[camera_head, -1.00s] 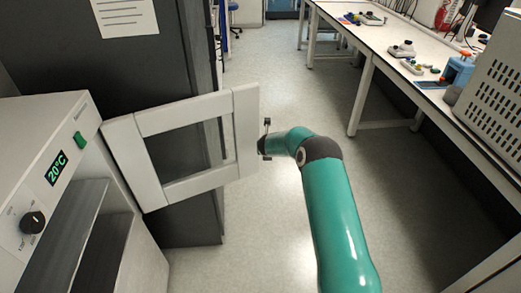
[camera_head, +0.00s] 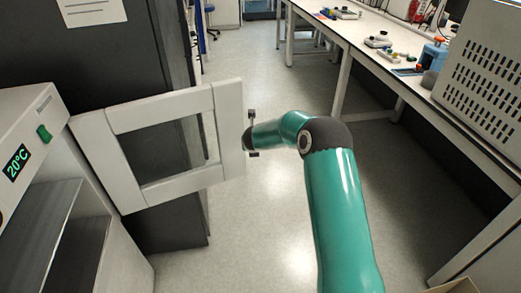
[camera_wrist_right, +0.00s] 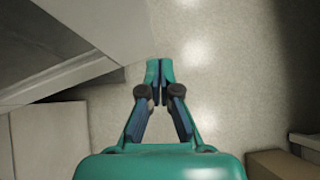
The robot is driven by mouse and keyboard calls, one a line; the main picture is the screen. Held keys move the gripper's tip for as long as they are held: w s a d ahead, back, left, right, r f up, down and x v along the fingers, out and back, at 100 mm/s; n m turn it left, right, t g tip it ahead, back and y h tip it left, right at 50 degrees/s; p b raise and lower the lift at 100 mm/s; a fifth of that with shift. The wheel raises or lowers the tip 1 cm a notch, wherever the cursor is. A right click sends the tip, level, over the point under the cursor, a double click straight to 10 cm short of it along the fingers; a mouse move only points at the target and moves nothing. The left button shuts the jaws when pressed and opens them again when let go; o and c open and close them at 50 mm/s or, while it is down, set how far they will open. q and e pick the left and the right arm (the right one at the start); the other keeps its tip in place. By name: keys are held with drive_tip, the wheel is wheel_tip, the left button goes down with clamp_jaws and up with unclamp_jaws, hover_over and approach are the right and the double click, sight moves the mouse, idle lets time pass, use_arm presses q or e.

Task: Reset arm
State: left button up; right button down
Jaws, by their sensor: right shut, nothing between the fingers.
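My right arm, teal with a dark elbow joint, reaches forward in the head view. Its gripper (camera_head: 251,132) is small there and sits beside the outer edge of the open white-framed door (camera_head: 222,130); I cannot tell whether they touch. In the right wrist view the gripper (camera_wrist_right: 160,72) is shut, its fingertips together with nothing between them, above the pale floor. The door belongs to the white oven (camera_head: 40,118) at the left, whose display reads 20°C. My left gripper is not in view.
A dark cabinet (camera_head: 100,60) stands behind the door. A long white bench (camera_head: 365,65) with small equipment runs along the right, with a grey perforated unit (camera_head: 480,85) at its near end. Pale floor (camera_head: 265,70) is clear between. A brown box (camera_wrist_right: 282,165) shows lower right in the wrist view.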

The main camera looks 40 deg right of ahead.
drive_tip(key=s+d+v, duration=0.1)
drive_tip(key=v, duration=0.6)
drive_tip(key=s+a+f+g+y, duration=0.1)
drive_tip(key=a+f+g+y, duration=0.15)
drive_tip(key=a+f, duration=0.95)
drive_tip(key=s+a+f+m+g+y, duration=0.1)
drive_tip(key=s+a+f+m+y, duration=0.1)
drive_tip(key=s+a+f, duration=0.4)
drive_tip(key=s+a+f+m+g+y, duration=0.1)
drive_tip(key=s+a+f+g+y, duration=0.2)
drive_tip(key=a, duration=0.5)
drive_tip(key=s+a+f+m, duration=0.1)
drive_tip(key=s+a+m, duration=0.3)
drive_tip(key=m, duration=0.5)
drive_tip(key=s+a+f+m+y, duration=0.1)
drive_tip(key=s+a+f+m, duration=0.1)
drive_tip(key=s+a+m, duration=0.2)
drive_tip(key=s+a+f+m+y, duration=0.1)
drive_tip(key=s+a+m, duration=0.3)
drive_tip(key=s+m, duration=0.5)
drive_tip(key=m, duration=0.5)
drive_tip(key=shift+s+a+f+m+b, duration=0.3)
drive_tip(key=shift+s+a+f+m, duration=0.05)
drive_tip(key=shift+m, duration=0.05)
